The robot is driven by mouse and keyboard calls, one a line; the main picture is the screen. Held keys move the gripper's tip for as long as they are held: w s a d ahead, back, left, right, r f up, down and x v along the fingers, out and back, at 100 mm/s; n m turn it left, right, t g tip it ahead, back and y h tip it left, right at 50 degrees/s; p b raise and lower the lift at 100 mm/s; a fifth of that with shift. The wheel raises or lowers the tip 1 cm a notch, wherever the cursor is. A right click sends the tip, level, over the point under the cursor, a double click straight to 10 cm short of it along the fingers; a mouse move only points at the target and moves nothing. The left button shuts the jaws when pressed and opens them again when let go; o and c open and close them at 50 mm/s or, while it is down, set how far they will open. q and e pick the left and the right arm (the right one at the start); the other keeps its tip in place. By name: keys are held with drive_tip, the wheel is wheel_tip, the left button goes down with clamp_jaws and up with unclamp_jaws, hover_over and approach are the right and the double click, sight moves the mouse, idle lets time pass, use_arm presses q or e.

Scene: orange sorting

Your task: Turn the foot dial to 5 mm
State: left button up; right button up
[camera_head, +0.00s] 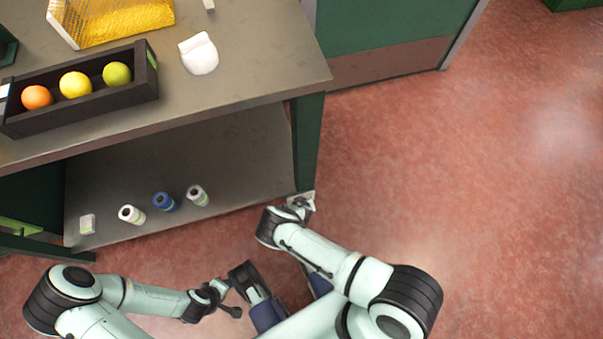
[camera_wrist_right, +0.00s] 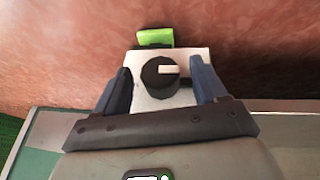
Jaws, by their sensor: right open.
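The foot dial (camera_wrist_right: 160,77) is a round black knob with a white mark pointing right, on a pale plate (camera_wrist_right: 143,104) in the right wrist view. My right gripper (camera_wrist_right: 161,68) is open, its two blue fingers on either side of the knob, apart from it as far as I can tell. In the head view my right gripper (camera_head: 301,205) is at the foot of the bench's right leg, hiding the dial; part of the pale plate (camera_head: 309,196) shows. No millimetre scale is readable. My left gripper (camera_head: 231,298) looks open and empty, in front of the bench.
A green piece (camera_wrist_right: 155,37) sits beyond the dial plate. The bench leg (camera_head: 307,140) rises beside it. The lower shelf (camera_head: 240,165) holds several small containers. The bench top (camera_head: 240,75) carries a dark tray (camera_head: 85,119) with fruit. The red floor (camera_head: 460,170) is clear on the right.

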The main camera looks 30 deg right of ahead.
drive_tip(key=c, duration=1.1)
drive_tip(key=shift+o, duration=0.2)
